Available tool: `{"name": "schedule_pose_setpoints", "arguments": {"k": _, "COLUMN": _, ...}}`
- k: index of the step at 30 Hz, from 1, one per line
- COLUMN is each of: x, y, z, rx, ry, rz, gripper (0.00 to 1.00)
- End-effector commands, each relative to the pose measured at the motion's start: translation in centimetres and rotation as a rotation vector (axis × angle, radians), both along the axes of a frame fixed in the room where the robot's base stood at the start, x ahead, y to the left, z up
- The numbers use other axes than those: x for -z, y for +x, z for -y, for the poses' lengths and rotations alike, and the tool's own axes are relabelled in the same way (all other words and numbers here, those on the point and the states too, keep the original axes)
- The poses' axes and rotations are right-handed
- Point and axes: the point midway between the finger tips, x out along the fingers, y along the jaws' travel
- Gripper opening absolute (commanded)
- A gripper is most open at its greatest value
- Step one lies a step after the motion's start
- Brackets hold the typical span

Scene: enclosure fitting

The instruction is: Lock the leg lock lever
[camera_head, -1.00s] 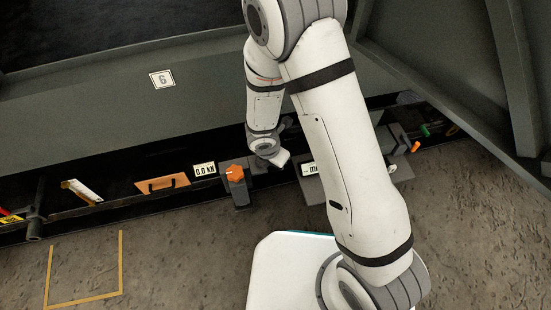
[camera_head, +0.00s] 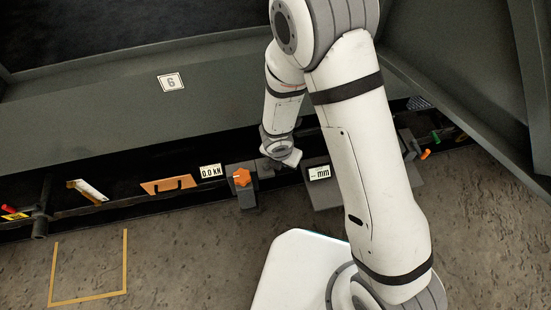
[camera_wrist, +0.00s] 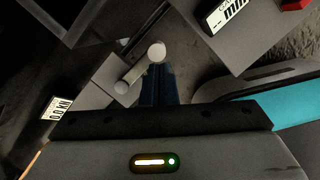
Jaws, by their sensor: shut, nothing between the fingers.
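A pale grey lever (camera_wrist: 137,70) with a round knob end shows in the wrist view, just beyond my fingertips. It rises from a light grey block (camera_wrist: 103,80). I take it for the leg lock lever; no label on it is legible. My gripper (camera_wrist: 158,92) is shut and empty, its dark blue fingers pointing at the lever and overlapping its knob end in the picture. I cannot tell whether they touch. In the head view my wrist (camera_head: 283,155) is over the grey fittings, and the lever cannot be made out there.
An orange knob (camera_head: 242,177) on a grey bracket stands left of my wrist. A 0.0 kN display (camera_head: 210,171) and an mm display (camera_head: 319,173) flank the area. An orange handled panel (camera_head: 170,185) lies further left. A dark beam (camera_head: 130,130) runs behind.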

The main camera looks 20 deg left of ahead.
Motion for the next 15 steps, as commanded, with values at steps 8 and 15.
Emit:
{"name": "schedule_pose_setpoints", "arguments": {"k": 8, "x": -0.4, "y": -0.1, "z": -0.1, "rx": -0.003, "ry": 0.0, "rz": 0.0, "gripper": 0.0}}
{"name": "schedule_pose_setpoints", "arguments": {"k": 15, "x": -2.7, "y": -0.5, "z": -0.1, "rx": -0.002, "ry": 0.0, "rz": 0.0, "gripper": 0.0}}
